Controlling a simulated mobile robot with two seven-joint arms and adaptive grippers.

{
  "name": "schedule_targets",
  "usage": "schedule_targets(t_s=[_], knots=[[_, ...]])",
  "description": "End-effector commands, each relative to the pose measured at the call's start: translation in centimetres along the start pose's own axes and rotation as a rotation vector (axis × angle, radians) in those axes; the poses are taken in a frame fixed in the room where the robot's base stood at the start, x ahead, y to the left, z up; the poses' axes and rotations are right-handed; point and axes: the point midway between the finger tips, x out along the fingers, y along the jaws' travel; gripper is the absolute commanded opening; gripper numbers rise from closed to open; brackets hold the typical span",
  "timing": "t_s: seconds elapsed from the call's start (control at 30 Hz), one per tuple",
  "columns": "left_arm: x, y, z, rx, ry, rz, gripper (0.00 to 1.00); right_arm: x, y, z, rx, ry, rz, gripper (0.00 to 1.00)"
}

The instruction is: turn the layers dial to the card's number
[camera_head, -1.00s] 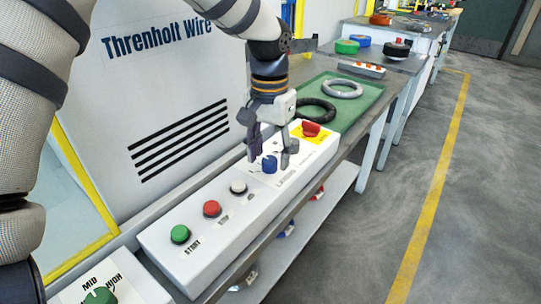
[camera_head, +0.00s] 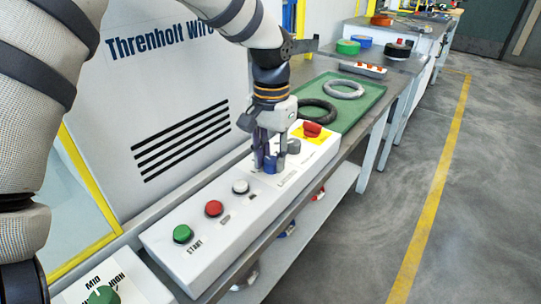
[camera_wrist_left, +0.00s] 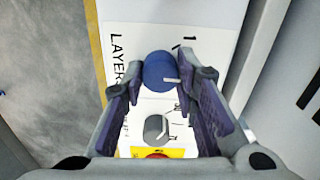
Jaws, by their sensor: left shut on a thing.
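The layers dial is a blue round knob (camera_wrist_left: 160,72) with a white pointer mark, beside the printed word LAYERS. In the head view it shows only in part (camera_head: 271,165), on the white control panel (camera_head: 210,241). My left gripper (camera_head: 268,160) points down over the panel. In the wrist view its two fingers (camera_wrist_left: 160,82) stand on either side of the blue dial, shut on it. A printed 1 shows near the dial; other marks are too small or covered to read. I cannot make out a number card. My right gripper is out of view.
A grey knob (camera_wrist_left: 155,127) sits close to the blue dial, and a red knob (camera_head: 312,129) on a yellow plate lies beyond. White (camera_head: 240,187), red (camera_head: 213,208) and green (camera_head: 182,233) buttons line the near side. A green tray (camera_head: 366,108) holds coils behind.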

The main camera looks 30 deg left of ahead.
Motion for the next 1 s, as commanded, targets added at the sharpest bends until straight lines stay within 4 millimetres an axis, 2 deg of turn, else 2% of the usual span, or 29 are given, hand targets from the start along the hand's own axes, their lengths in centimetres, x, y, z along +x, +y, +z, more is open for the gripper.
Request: schedule_targets(t_s=[0.5,1.0], knots=[[-0.3,0.0,0.0,0.438,0.003,-0.002,0.0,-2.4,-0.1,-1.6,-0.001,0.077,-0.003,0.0],[0.0,0.0,0.0,0.839,0.001,0.0,0.0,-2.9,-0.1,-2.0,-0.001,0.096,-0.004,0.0]])
